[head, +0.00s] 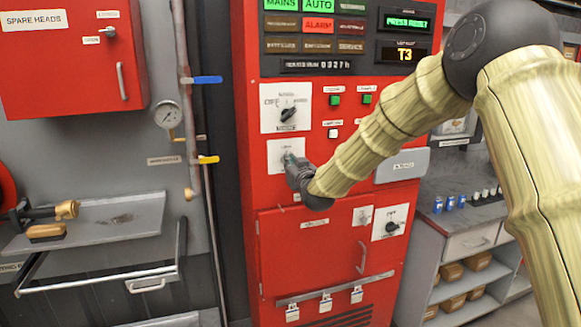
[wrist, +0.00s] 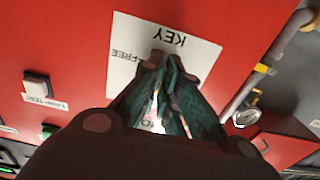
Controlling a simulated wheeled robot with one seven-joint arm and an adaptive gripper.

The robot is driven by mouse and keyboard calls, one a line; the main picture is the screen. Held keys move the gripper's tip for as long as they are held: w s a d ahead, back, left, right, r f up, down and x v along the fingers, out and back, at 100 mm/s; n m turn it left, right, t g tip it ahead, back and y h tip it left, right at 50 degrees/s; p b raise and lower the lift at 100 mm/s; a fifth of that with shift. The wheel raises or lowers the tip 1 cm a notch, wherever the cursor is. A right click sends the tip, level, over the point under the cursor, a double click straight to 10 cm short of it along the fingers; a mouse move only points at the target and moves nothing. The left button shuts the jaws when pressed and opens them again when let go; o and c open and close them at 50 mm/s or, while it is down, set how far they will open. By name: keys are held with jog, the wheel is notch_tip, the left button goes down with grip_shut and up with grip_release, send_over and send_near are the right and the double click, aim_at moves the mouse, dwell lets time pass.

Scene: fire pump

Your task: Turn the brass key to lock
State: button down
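My gripper (head: 292,160) is at the white key plate (head: 276,150) on the red pump panel, below the larger rotary selector. In the wrist view the key plate (wrist: 140,45) appears upside down, with "KEY" and "FREE" readable. My gripper's dark green fingers (wrist: 168,62) come close together in front of the plate's middle. A small yellowish sliver of the brass key (wrist: 155,92) shows between them; the fingers hide the rest. The fingers look shut on it. The key's angle cannot be told.
A rotary selector (head: 288,114) sits just above the key plate. Push buttons (head: 335,100) are to its right. A lower red door (head: 310,250) has a handle. A pipe with a gauge (head: 168,115) runs left of the panel. A shelf unit (head: 465,260) stands right.

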jog(key=shift+f, duration=0.25)
jog(key=c, duration=1.7)
grip_release()
jog(key=shift+o, duration=0.2)
jog(key=shift+r, duration=0.1)
jog(key=v, duration=1.2)
